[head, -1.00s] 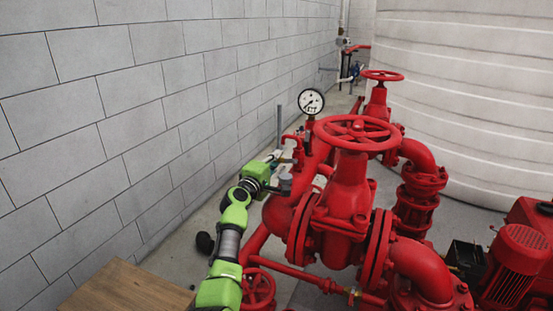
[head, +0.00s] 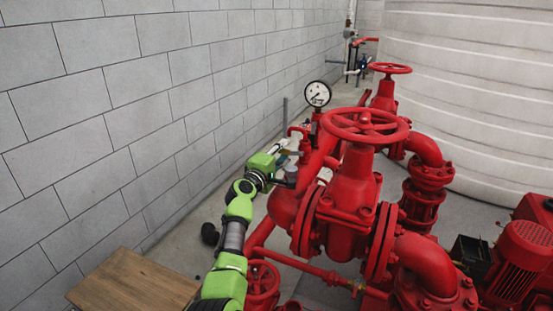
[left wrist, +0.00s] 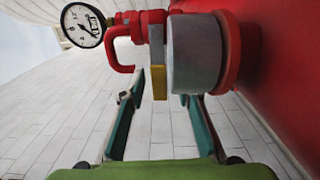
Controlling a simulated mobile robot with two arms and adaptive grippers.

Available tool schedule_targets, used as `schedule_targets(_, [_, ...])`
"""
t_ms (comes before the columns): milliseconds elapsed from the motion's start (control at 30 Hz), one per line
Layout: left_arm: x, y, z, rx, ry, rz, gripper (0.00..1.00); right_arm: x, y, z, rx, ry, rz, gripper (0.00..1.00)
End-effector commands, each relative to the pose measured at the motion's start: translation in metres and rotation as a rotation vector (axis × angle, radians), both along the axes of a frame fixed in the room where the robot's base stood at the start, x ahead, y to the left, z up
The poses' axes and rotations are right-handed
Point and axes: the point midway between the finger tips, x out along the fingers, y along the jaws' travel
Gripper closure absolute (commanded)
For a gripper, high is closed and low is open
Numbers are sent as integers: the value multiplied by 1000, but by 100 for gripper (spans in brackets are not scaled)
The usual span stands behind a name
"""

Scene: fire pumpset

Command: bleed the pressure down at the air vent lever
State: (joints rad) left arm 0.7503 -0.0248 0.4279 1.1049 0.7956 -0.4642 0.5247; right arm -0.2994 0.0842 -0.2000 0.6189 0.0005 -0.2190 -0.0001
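The air vent lever looks to be the yellow strip (left wrist: 158,82) hanging beside a grey cylindrical fitting (left wrist: 195,52) on the red pipework in the left wrist view. My left gripper (left wrist: 163,98) is open, its two teal-padded fingers spread apart. The yellow strip shows in the gap between the fingertips; I cannot tell whether it touches them or lies beyond them. In the head view my green left arm reaches the pipework below the gauge, and my left gripper (head: 280,152) is small and partly unclear there. My right gripper is not in view.
A white pressure gauge (head: 318,93) stands above the vent. A large red handwheel (head: 365,124) and thick red pipes are close to the right of my left arm. A grey block wall (head: 120,120) runs along the left. A wooden surface (head: 133,283) is at the lower left.

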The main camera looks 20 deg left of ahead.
Motion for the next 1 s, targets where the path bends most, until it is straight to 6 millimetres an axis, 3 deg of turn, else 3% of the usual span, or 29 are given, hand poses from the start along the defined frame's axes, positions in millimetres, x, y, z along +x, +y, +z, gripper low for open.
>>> schedule_targets(167, [-17, 0, -1, 0, 0, 0, 70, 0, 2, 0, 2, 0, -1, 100])
schedule_targets(700, [-99, 3, -2, -3, 2, 0, 70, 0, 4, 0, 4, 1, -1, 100])
schedule_targets(1000, [-116, 3, -1, -3, 1, 0, 70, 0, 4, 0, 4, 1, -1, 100])
